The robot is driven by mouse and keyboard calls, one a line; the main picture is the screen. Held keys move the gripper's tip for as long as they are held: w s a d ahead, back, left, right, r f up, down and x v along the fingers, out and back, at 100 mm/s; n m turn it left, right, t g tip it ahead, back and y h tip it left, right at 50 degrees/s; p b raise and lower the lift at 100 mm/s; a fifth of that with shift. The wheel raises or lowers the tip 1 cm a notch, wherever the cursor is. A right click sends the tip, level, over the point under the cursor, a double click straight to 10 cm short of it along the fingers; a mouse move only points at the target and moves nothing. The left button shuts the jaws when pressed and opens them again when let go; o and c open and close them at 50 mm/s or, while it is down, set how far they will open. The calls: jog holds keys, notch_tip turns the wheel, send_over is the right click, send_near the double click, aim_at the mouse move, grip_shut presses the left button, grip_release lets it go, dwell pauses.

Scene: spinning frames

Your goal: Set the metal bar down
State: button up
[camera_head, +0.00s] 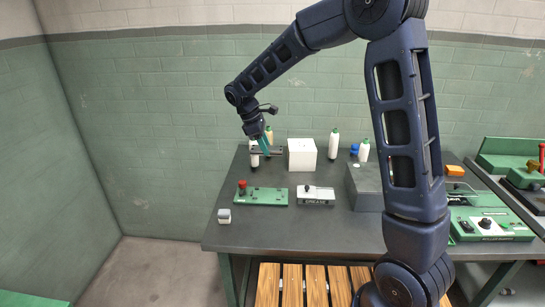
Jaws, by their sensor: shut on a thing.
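My gripper (264,146) points down near the back left of the dark table (330,236), with teal fingers at its tip. It is shut on the metal bar (277,152), a small thin grey piece lying roughly level across the fingertips. The bar is just left of a white box (302,154) and in front of white bottles. At this size I cannot tell how high the bar is above the table or whether it touches the box.
White bottles (333,144) stand at the back. A grey box (365,188) is partly behind my arm. The table's front middle is clear.

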jog(key=shift+r, duration=0.4)
jog(key=w+d+m+g, duration=0.1)
jog(key=w+d+m, duration=0.2)
jog(key=w+d, duration=0.6)
jog(key=w+d+m+g+y, duration=0.1)
jog(key=w+d+m, duration=0.3)
jog(key=d, duration=0.9)
jog(key=w+d+m+g, duration=0.1)
jog(key=w+d+m, duration=0.2)
jog(key=w+d, duration=0.65)
jog(key=s+d+f+m+g+y, duration=0.15)
jog(key=d+m, duration=0.25)
jog(key=d, duration=1.6)
jog(key=s+d+m+y, duration=0.2)
jog(key=s+d+m, duration=0.15)
jog(key=d, duration=1.75)
jog(key=shift+m, duration=0.25)
notch_tip(320, 180, down, 20)
jog(key=shift+w+r, duration=0.15)
jog(key=shift+r, duration=0.1)
jog(key=shift+f, duration=0.1)
